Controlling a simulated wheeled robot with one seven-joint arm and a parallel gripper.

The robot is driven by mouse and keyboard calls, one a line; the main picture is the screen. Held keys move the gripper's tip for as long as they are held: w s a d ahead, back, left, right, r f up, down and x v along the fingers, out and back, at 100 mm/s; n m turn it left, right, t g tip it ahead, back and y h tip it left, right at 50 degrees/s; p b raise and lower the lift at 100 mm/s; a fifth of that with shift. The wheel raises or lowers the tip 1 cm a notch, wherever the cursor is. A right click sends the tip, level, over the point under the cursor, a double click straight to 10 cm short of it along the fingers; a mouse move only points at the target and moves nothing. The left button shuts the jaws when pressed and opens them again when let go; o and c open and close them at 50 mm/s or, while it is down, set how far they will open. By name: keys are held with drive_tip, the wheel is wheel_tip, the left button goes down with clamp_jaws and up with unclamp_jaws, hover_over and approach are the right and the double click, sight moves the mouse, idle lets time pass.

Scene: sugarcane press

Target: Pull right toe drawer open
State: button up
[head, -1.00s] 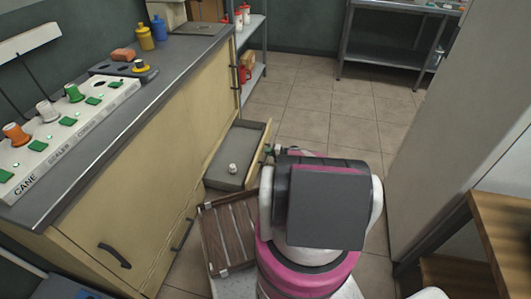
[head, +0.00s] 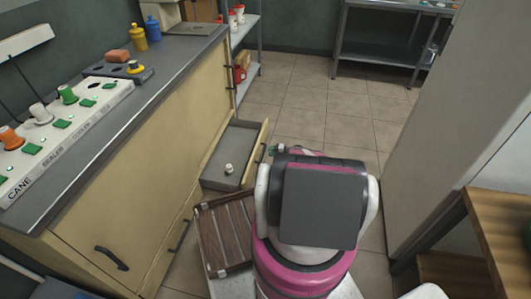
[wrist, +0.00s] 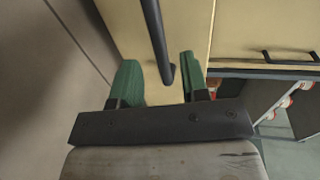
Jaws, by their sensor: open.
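The toe drawer (head: 228,162) stands open at the foot of the cabinet's far end in the head view. No grip shows; the depth gap is unclear. In the head view my gripper (head: 279,149) is just right of the drawer front, partly hidden by my arm.
A tall grey panel (head: 465,110) and a wooden-topped table (head: 505,225) bound the right side. Tiled floor (head: 315,105) is clear beyond the drawer.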

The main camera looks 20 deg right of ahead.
drive_tip(key=v, duration=0.6)
idle(0.3)
drive_tip(key=s+a+r+n+g+h, duration=0.2)
drive_tip(key=s+a+r+g, duration=0.25)
drive_tip(key=a+r, duration=0.65)
drive_tip(key=s+a+r+n+g+h, duration=0.2)
drive_tip(key=s+a+r+g, duration=0.25)
drive_tip(key=a+r, duration=0.65)
drive_tip(key=s+a+r+n+h, duration=0.1)
drive_tip(key=s+a+r+h, duration=0.3)
drive_tip(key=s+r, duration=0.5)
drive_tip(key=s+a+r+n+h, duration=0.1)
drive_tip(key=s+a+r+h, duration=0.4)
drive_tip(key=s+r, duration=0.5)
wheel_tip(320, 180, up, 3)
drive_tip(key=shift+s+a+f+n, duration=0.15)
drive_tip(key=shift+a+n, duration=0.25)
drive_tip(key=shift+a, duration=0.45)
